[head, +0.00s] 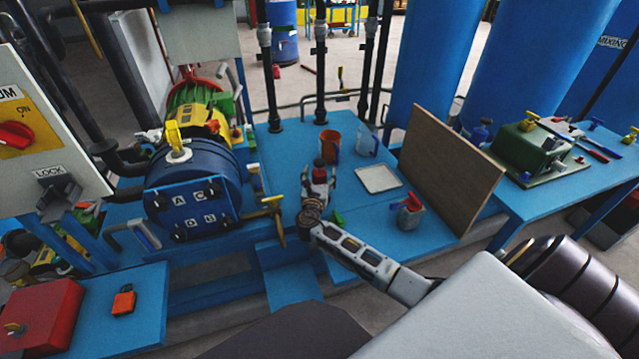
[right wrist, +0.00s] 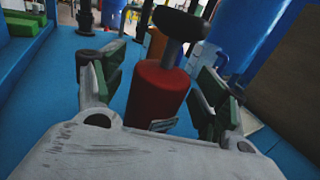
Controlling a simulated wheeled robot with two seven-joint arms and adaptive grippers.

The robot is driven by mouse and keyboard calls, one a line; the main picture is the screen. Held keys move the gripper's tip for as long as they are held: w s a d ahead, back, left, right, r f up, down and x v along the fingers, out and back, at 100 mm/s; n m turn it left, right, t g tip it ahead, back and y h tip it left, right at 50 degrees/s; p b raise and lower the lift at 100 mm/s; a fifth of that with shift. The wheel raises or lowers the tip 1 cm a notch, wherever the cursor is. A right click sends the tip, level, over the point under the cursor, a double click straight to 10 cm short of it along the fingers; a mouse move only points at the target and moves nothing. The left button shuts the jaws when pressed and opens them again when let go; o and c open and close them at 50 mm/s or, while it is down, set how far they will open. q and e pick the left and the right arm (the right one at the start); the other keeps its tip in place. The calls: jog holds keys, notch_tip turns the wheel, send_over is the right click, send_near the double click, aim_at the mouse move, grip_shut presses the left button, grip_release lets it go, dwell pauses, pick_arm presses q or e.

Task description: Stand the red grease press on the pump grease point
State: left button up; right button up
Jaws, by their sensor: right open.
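The red grease press (right wrist: 158,95), a red cylinder with a black knob on top, stands upright on the blue table in the right wrist view. In the head view its red body and dark top (head: 319,172) show at my right gripper (head: 319,187). My right gripper is open, with its fingers on either side of the press and visible gaps to it. The lower part of the press is hidden by the gripper body. A yellow and green machine (head: 206,122) stands behind the blue autoclave; I cannot make out the pump grease point. My left gripper is not in view.
A brown board (head: 449,168) stands at the right. A grey can (head: 410,212) is near the table's front edge.

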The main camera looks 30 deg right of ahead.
aim_at(320, 161)
jog(key=shift+c, duration=0.3)
jog(key=c, duration=1.4)
jog(key=shift+r, duration=0.1)
jog(key=shift+r+p, duration=0.3)
jog(key=shift+r, duration=0.4)
notch_tip(320, 161, up, 6)
jog(key=shift+f+p, duration=0.1)
jog(key=shift+p, duration=0.85)
pick_arm(q)
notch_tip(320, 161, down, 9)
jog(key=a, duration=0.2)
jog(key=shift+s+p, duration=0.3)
jog(key=shift+p, duration=0.1)
pick_arm(e)
jog(key=shift+r, duration=1.4)
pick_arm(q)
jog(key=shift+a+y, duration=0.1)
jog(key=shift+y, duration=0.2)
